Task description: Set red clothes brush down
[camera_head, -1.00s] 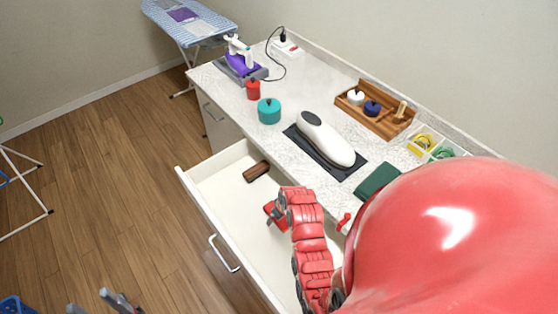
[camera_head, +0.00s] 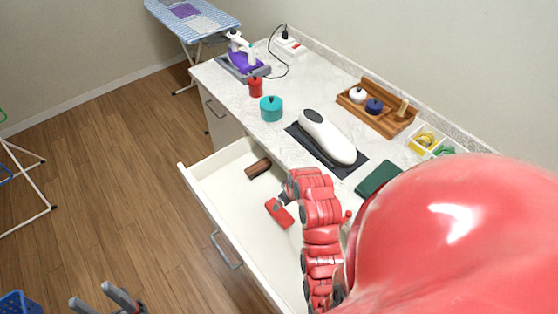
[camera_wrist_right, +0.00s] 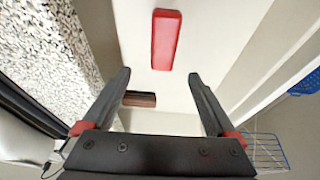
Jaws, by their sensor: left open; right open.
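The red clothes brush (camera_head: 280,213) lies flat in the open white drawer (camera_head: 232,207). It also shows in the right wrist view (camera_wrist_right: 166,40), beyond my fingertips and apart from them. My right gripper (camera_wrist_right: 160,78) is open and empty above the drawer; in the head view my red arm mostly hides it. My left gripper (camera_head: 93,298) is open at the lower left over the floor, away from the drawer.
A brown block-like item (camera_head: 258,168) lies near the drawer's far end. On the counter (camera_head: 315,80) stand a teal pot (camera_head: 271,108), a red container (camera_head: 256,87), a white-topped device (camera_head: 327,137), a folded green cloth (camera_head: 379,178) and a wooden tray (camera_head: 384,122).

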